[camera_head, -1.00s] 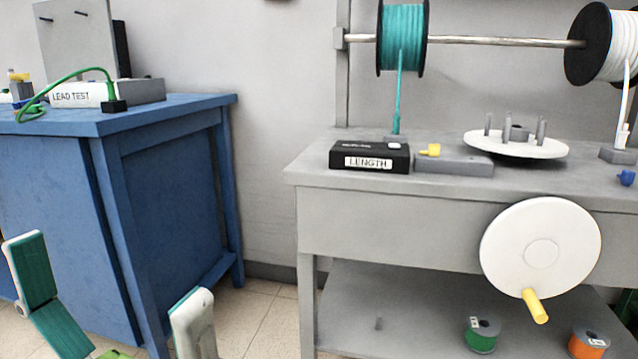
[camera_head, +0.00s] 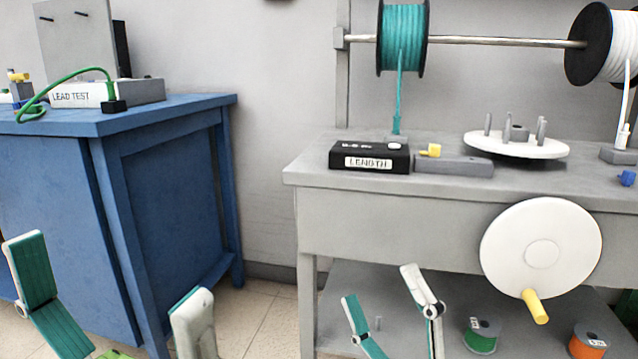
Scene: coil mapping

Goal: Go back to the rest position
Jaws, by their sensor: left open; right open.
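My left gripper (camera_head: 112,300) is at the lower left, in front of the blue bench. Its two fingers are wide apart with nothing between them. My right gripper (camera_head: 382,290) shows at the bottom middle, in front of the grey bench's lower shelf. Its fingers are apart and empty. Both grippers sit lower than the bench tops and touch nothing that I can see. The rest of both arms is below the picture.
The blue bench (camera_head: 165,175) carries the lead test box (camera_head: 85,94) and a green lead. The grey bench (camera_head: 390,215) holds the length box (camera_head: 370,157), a peg disc (camera_head: 515,150) and hanging spools. A white crank wheel (camera_head: 540,215) juts from its front. Floor shows between the benches.

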